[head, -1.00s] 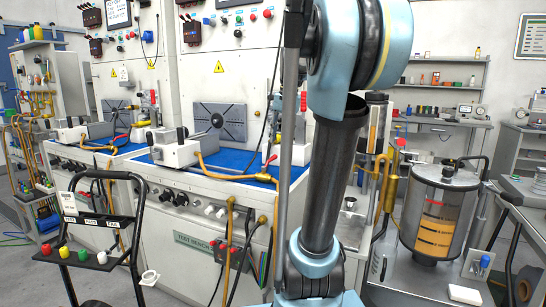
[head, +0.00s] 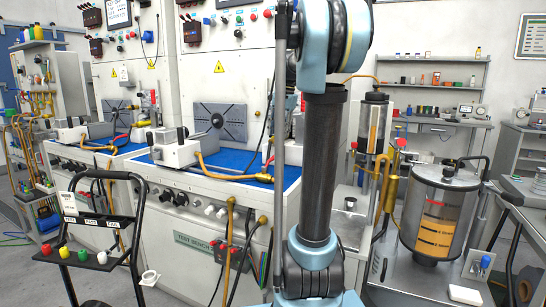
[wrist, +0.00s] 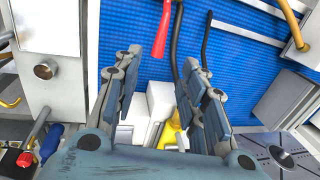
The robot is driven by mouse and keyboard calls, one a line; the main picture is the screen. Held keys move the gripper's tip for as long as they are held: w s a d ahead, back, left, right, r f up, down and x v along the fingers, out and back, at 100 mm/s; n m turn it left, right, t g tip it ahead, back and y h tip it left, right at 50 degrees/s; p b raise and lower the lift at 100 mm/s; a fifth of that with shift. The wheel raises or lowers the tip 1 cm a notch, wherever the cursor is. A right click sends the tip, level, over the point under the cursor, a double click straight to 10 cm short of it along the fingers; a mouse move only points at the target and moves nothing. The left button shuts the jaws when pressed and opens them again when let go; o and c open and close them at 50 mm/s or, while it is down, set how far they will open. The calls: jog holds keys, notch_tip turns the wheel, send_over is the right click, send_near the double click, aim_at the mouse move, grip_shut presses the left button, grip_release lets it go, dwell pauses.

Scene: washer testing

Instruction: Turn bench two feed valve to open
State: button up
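The nearer test bench (head: 205,225) has a blue mat top, and its front plate reads "TEST BENCH" with the rest covered. A red lever (head: 270,160) stands at a brass fitting (head: 263,178) on the right of its mat. In the wrist view a red lever (wrist: 178,12) lies just beyond my gripper (wrist: 165,80), over the blue mat (wrist: 245,50). My gripper is open, with its two fingers apart and nothing held. A white block (wrist: 160,100) and a yellow part (wrist: 172,133) show between the fingers. In the head view my arm hides the gripper.
A black-framed cart (head: 95,220) with coloured knobs stands front left. Hoses (head: 230,240) hang on the bench front.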

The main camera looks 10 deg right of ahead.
aim_at(274, 156)
jog(key=f, duration=0.3)
jog(key=a+f, duration=0.1)
jog(key=f, duration=0.3)
jog(key=w+f, duration=0.1)
jog(key=f, duration=0.2)
jog(key=shift+w+a+f, duration=0.1)
jog(key=shift+a+f, duration=0.1)
jog(key=shift+a, duration=0.15)
jog(key=shift+c, duration=0.6)
grip_shut()
